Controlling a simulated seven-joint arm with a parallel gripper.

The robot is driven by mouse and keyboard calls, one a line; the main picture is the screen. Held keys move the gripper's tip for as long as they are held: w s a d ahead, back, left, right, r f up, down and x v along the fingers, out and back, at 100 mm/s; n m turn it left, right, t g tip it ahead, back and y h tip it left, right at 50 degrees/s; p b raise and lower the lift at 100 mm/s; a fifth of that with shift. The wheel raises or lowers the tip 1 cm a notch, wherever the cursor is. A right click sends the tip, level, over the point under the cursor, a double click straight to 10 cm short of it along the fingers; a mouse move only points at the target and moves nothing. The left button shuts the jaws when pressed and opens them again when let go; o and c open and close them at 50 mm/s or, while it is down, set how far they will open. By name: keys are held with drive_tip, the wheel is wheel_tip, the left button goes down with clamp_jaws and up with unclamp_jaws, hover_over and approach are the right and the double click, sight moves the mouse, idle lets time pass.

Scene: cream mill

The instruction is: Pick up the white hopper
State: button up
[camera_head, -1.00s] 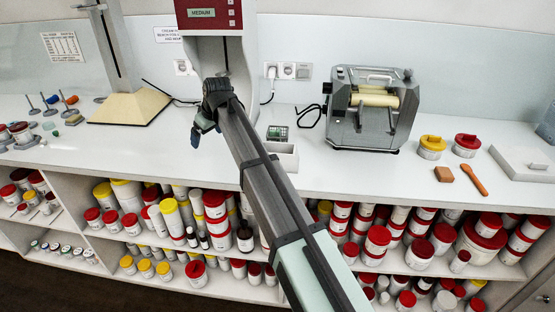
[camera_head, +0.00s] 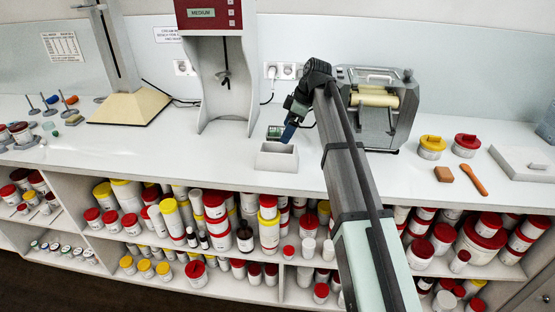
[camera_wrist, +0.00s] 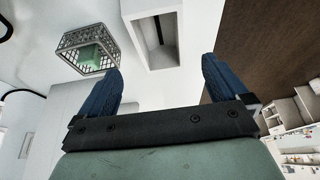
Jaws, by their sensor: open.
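The white hopper (camera_head: 277,157), an open-topped rectangular box, stands upright near the front edge of the white bench, in the middle of the head view. In the wrist view the hopper (camera_wrist: 152,58) shows at the top centre, with its dark opening visible, beyond the gap between the fingers. My gripper (camera_head: 289,133) is above and just behind the hopper, its blue fingers pointing down. In the wrist view my gripper (camera_wrist: 162,66) has its two fingers wide apart with nothing between them. It appears apart from the hopper.
A small grey cage with green contents (camera_wrist: 88,50) stands close behind the hopper, partly beside my fingers. The roller mill (camera_head: 380,112) is to the right, and the red-topped stand (camera_head: 212,75) is behind left. Bench to the hopper's left is clear. Shelves of jars lie below.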

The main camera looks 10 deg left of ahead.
sight(275, 154)
drive_tip(key=x, duration=0.6)
drive_tip(key=shift+a+f, duration=0.15)
drive_tip(key=shift+f, duration=0.15)
drive_tip(key=shift+x, duration=2.55)
drive_tip(key=shift+f, duration=0.3)
drive_tip(key=shift+c, duration=0.5)
drive_tip(key=c, duration=0.7)
drive_tip(key=shift+r, duration=0.15)
